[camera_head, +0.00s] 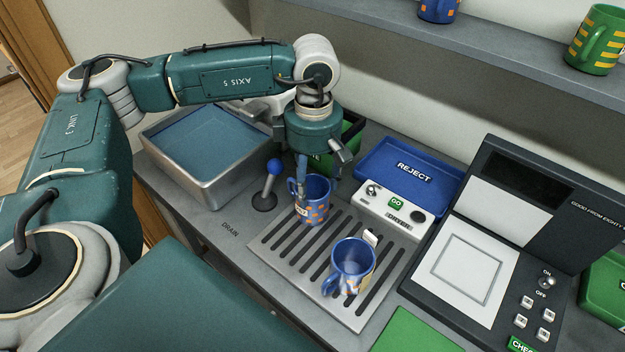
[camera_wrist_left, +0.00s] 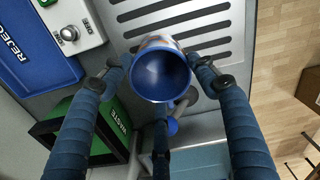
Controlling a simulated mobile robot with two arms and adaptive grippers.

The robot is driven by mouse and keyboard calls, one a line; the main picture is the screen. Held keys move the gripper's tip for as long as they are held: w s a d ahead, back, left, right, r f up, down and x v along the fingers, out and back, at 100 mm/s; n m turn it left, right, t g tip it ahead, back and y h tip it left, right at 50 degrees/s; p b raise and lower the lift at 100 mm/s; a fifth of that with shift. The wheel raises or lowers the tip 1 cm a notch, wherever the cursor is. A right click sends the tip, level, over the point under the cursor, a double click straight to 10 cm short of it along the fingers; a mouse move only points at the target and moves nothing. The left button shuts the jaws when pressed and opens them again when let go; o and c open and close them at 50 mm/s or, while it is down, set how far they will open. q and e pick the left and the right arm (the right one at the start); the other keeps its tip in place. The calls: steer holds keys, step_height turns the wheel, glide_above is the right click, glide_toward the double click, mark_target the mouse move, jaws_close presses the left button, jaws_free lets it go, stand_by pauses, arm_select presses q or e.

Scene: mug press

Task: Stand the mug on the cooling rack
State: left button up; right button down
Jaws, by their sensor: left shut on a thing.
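A blue mug with orange marks (camera_head: 315,211) is at the upper left end of the slotted metal rack (camera_head: 283,250). My left gripper (camera_head: 316,178) comes down on it from above and is shut on it. In the left wrist view the mug (camera_wrist_left: 161,76) faces me with its open mouth, with fingers of the gripper (camera_wrist_left: 160,66) on both sides. The mug looks about upright, with its handle to the left in the head view. I cannot tell whether its base touches the rack. My right gripper is not in view.
Another blue mug (camera_head: 353,262) stands on the rack's near right part. A blue-knobbed lever (camera_head: 268,183), a metal basin (camera_head: 203,160), a button box (camera_head: 393,207), a blue REJECT tray (camera_head: 408,174) and a dark machine (camera_head: 480,250) surround the rack. A green WASTE bin (camera_wrist_left: 106,125) is behind the gripper.

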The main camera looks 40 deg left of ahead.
arm_select(q)
steer(key=o, duration=1.9)
steer(key=shift+r+p, duration=0.3)
steer(key=shift+p, duration=0.1)
steer(key=shift+d+r+b, duration=0.1)
steer(key=shift+r+b, duration=1.55)
steer(key=shift+r, duration=4.2)
steer(key=shift+f, duration=0.1)
